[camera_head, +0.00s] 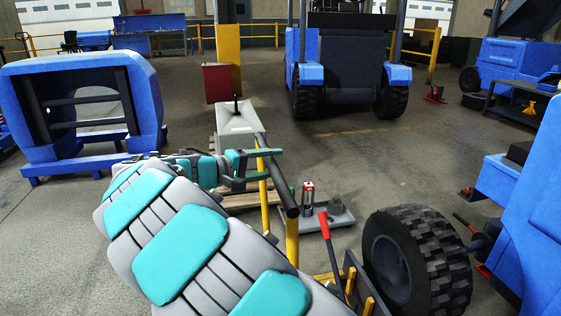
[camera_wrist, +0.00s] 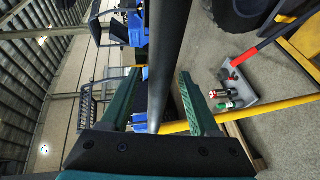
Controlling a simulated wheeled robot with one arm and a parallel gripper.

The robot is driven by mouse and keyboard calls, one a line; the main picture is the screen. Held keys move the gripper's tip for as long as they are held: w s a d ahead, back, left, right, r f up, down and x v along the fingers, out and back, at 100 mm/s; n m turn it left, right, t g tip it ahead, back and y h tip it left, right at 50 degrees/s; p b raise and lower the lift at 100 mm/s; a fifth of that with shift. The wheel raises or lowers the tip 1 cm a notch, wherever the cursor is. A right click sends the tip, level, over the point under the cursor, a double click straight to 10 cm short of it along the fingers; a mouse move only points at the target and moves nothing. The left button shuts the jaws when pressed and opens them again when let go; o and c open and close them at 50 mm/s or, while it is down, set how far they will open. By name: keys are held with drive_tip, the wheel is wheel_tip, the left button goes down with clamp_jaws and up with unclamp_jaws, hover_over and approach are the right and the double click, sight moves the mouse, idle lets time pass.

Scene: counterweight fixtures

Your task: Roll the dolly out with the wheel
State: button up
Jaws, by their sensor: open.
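The dolly has a dark grey push bar (camera_head: 285,190) on yellow posts (camera_head: 292,240) and a low yellow base (camera_head: 364,293) with a red lever (camera_head: 325,226). My gripper (camera_head: 272,165) is at the far end of the push bar. In the wrist view the bar (camera_wrist: 163,60) runs between the two green fingers of my gripper (camera_wrist: 158,75), with gaps visible beside it. The wheel's edge (camera_wrist: 240,12) shows at the top there.
A blue machine (camera_head: 530,210) with a dark hub stands just right of the wheel. A grey tray (camera_head: 322,221) with small items lies beyond the bar, near a pallet (camera_head: 243,200). A blue frame (camera_head: 150,90) stands left, a blue forklift (camera_head: 345,65) behind. Middle floor is open.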

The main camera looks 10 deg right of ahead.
drive_tip(key=x, duration=0.3)
drive_tip(key=shift+d, duration=0.15)
clamp_jaws()
idle(0.5)
drive_tip(key=shift+f, duration=0.1)
idle(0.8)
